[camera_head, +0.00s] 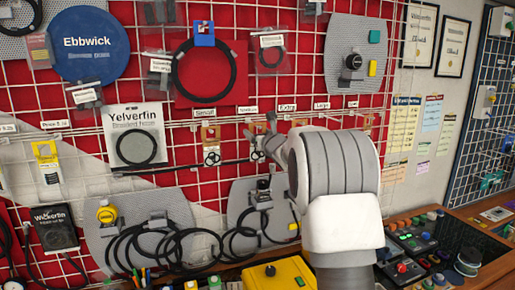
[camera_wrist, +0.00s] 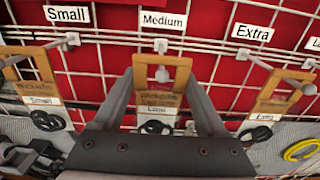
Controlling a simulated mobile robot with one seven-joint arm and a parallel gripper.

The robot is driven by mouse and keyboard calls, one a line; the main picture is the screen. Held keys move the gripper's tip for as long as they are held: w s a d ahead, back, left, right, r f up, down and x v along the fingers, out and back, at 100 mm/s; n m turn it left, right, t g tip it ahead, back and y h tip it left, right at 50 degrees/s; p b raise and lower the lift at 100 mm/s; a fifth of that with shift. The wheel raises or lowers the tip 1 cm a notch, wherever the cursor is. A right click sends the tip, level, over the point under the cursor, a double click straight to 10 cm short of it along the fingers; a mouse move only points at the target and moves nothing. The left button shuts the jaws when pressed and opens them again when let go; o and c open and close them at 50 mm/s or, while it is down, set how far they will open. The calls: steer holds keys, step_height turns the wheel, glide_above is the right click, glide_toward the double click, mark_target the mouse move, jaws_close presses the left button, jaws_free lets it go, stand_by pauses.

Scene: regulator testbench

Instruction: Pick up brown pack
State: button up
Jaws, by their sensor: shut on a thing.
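A brown pack (camera_wrist: 160,101) with a white label and black rings at its bottom hangs below the "Medium" sign, in the middle of the wrist view. My gripper (camera_wrist: 163,82) has one finger along each side of this pack and is shut on it. The hook tip shows in the pack's upper opening, so the pack appears still on its hook. In the head view my gripper (camera_head: 262,138) is at the grid wall, and my wrist hides part of the pack. Similar brown packs hang to the left (camera_wrist: 28,76) and right (camera_wrist: 276,95).
Metal hooks stick out of the white grid wall around the pack. A yellow ring (camera_wrist: 300,150) is at the lower right. In the head view, a board with black cables (camera_head: 150,222) hangs below, and a yellow box (camera_head: 278,276) stands at the bench edge.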

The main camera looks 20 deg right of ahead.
steer(key=shift+r, duration=0.1)
steer(key=shift+r, duration=0.5)
steer(key=shift+s+r+b, duration=0.1)
steer(key=shift+s+b, duration=0.15)
steer(key=shift+b, duration=0.25)
steer(key=s+b, duration=0.6)
steer(key=s, duration=1.1)
steer(key=shift+s, duration=0.25)
